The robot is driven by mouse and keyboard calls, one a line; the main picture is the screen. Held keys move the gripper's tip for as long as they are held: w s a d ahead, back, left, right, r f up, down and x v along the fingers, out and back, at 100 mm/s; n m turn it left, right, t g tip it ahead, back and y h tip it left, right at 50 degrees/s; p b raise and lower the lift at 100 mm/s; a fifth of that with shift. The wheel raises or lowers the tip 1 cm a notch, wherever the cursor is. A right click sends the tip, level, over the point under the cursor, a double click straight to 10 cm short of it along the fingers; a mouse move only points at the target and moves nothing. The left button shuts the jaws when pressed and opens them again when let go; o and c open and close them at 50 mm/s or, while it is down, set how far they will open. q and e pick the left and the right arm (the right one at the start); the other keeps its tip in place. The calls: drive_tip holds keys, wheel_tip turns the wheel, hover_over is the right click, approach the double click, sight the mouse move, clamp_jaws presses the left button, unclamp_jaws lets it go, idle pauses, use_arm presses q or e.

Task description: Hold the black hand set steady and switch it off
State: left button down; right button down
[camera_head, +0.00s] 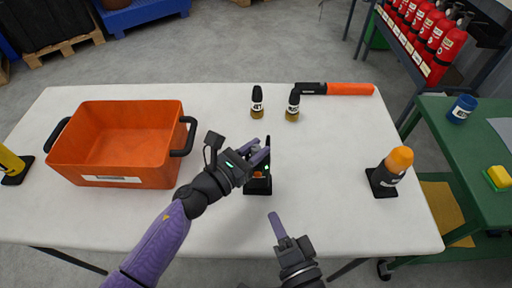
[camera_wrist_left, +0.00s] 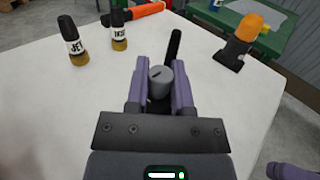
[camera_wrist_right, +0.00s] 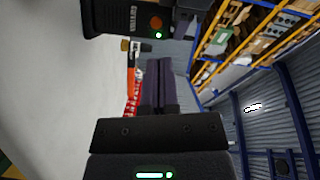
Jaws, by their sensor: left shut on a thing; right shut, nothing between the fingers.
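The black hand set (camera_head: 257,186) stands upright on the white table, its thin antenna rising at the back. In the right wrist view the hand set (camera_wrist_right: 105,18) shows an orange round button and a lit green light. My left gripper (camera_head: 259,153) is above it; in the left wrist view its fingers are shut on the grey knob (camera_wrist_left: 160,80) on the set's top, beside the antenna (camera_wrist_left: 173,46). The knob has a dark mark line. My right gripper (camera_head: 274,219) is shut and empty, in front of the set and apart from it.
An orange crate (camera_head: 118,182) stands left on the table (camera_head: 330,215). An orange-topped device (camera_head: 398,160) stands right.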

sight(258, 172)
drive_tip(key=w+a+n+g+y, duration=0.1)
drive_tip(key=w+n+g+y, duration=0.1)
drive_tip(key=n, duration=1.3)
drive_tip(key=w+a+n+g+y, duration=0.1)
drive_tip(key=w+n+y, duration=0.3)
drive_tip(key=n, duration=1)
drive_tip(key=shift+w+a+f+n+g, duration=0.4)
drive_tip(key=shift+w+g, duration=0.35)
drive_tip(key=shift+g, duration=0.05)
drive_tip(key=shift+w, duration=0.1)
